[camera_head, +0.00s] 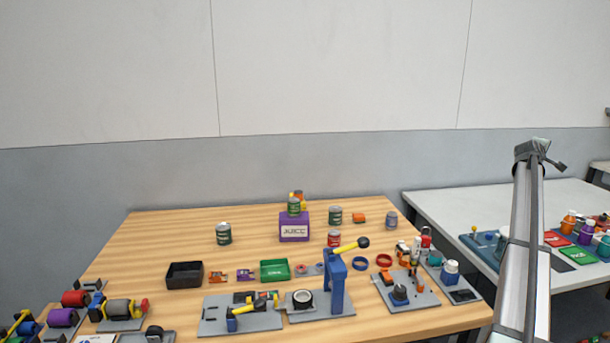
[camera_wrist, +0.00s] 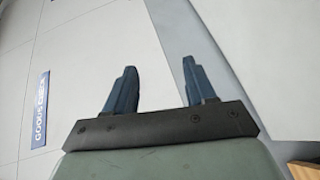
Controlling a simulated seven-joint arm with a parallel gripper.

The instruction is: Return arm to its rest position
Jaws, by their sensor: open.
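My gripper shows in the wrist view (camera_wrist: 160,85) with its two blue fingers apart and nothing between them. Behind the fingers are pale wall panels and a grey band. In the head view my arm rises at the right side, over the gap between the wooden table and the white table. The gripper's fingers cannot be made out in the head view. The arm touches nothing that I can see.
A white table (camera_head: 440,206) with bottles stands right. A blue sign (camera_wrist: 40,110) hangs on the wall.

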